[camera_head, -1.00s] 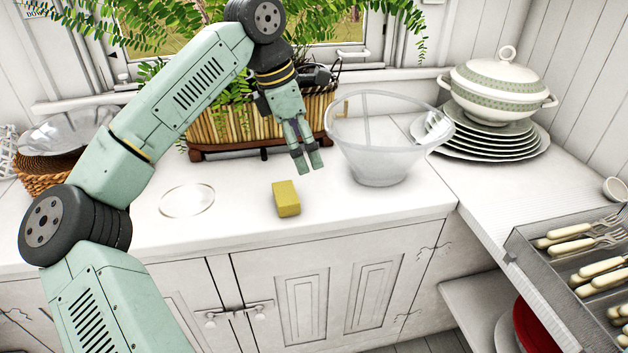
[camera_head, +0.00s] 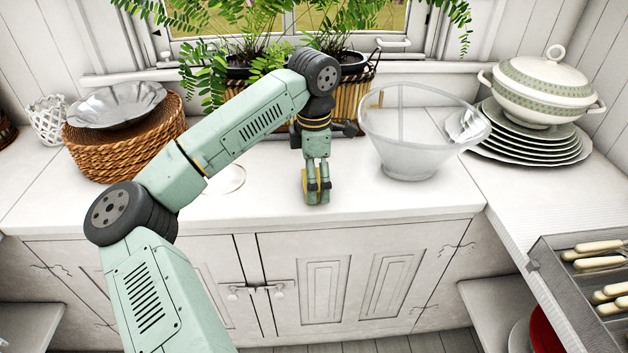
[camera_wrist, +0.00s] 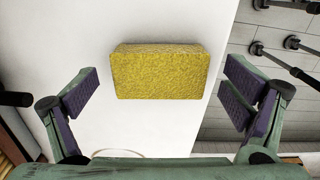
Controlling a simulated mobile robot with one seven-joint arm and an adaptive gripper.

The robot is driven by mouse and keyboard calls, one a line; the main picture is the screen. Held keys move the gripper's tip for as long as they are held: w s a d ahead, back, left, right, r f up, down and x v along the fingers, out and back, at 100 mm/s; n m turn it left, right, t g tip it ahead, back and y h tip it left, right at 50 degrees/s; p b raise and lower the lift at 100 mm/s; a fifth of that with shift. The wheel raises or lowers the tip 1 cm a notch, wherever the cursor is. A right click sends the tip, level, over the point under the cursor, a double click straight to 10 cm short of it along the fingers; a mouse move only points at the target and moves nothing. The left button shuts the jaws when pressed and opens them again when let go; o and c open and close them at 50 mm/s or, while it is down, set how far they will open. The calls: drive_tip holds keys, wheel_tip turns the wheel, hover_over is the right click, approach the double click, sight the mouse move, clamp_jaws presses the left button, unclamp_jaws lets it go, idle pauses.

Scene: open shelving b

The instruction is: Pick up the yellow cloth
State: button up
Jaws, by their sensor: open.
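The yellow cloth (camera_wrist: 160,72) shows as a thick, rough-textured yellow block on the white counter in the wrist view. It lies between the two spread fingers, with a gap on each side. My gripper (camera_head: 317,198) is open and points down over the front part of the counter in the head view. There it hides most of the cloth, and only slivers of yellow show around the fingers. Nothing is held. The exact height of the fingertips over the counter is hard to tell.
A clear bowl (camera_head: 408,145) stands right of my gripper, with stacked plates (camera_head: 530,148) and a lidded tureen (camera_head: 543,90) beyond. A planter (camera_head: 352,98) is behind. A wicker basket (camera_head: 125,150) stands left. The counter's front edge is close.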

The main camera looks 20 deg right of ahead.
drive_tip(key=shift+f, duration=0.45)
drive_tip(key=c, duration=1.2)
